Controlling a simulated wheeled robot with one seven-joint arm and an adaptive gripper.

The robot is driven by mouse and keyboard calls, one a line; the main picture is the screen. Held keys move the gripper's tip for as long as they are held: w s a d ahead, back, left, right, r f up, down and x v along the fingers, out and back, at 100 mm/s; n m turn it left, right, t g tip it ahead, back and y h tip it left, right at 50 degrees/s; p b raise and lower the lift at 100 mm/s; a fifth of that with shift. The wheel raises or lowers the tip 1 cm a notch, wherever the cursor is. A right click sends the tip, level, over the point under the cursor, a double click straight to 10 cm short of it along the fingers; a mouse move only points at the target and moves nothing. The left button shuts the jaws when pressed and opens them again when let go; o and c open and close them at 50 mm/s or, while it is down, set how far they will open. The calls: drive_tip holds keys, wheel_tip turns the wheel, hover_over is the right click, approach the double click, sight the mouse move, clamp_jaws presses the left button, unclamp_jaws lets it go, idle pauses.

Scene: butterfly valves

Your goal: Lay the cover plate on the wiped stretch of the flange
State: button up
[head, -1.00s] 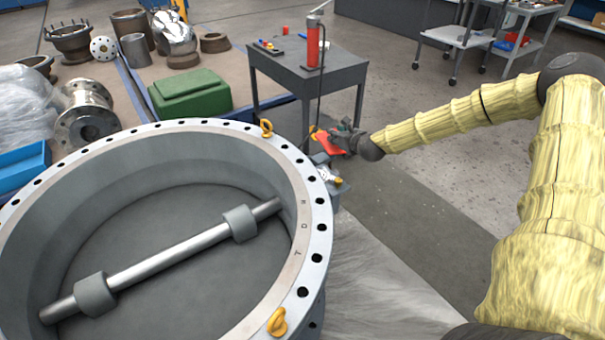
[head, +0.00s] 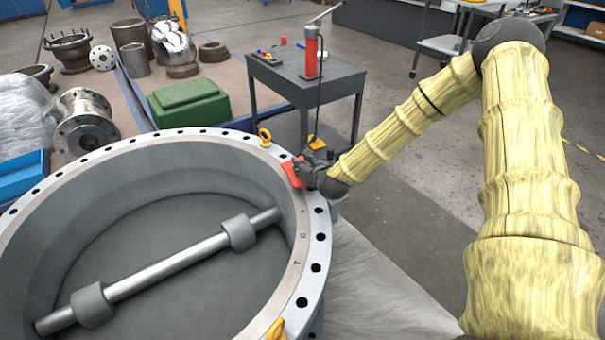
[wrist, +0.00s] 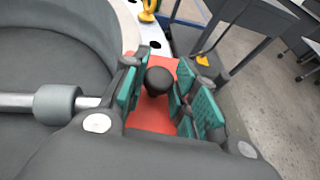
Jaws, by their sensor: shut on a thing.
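The red cover plate (head: 292,172) is at the right part of the valve's flange (head: 315,246) in the head view. In the wrist view the red plate (wrist: 152,117) has a round black knob (wrist: 158,80) on top. My gripper (head: 312,165) is shut on the knob, with its teal-padded fingers (wrist: 160,88) on both sides of it. The plate is over or on the flange ring; I cannot tell whether it touches. The flange surface under the plate is hidden.
Yellow lifting eyes (head: 265,137) stand on the flange rim, one behind the plate and another (head: 277,330) at the front. A grey table (head: 310,78) with a red cylinder (head: 311,52) stands behind. The valve's bore holds a shaft (head: 165,268).

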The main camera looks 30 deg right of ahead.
drive_tip(key=shift+f, duration=1.75)
drive_tip(key=shift+f+b, duration=0.15)
drive_tip(key=shift+b, duration=0.25)
drive_tip(key=o, duration=1.1)
drive_tip(key=shift+r, duration=0.25)
drive_tip(key=p+v, duration=0.1)
drive_tip(key=v, duration=1.1)
drive_tip(key=shift+f, duration=0.15)
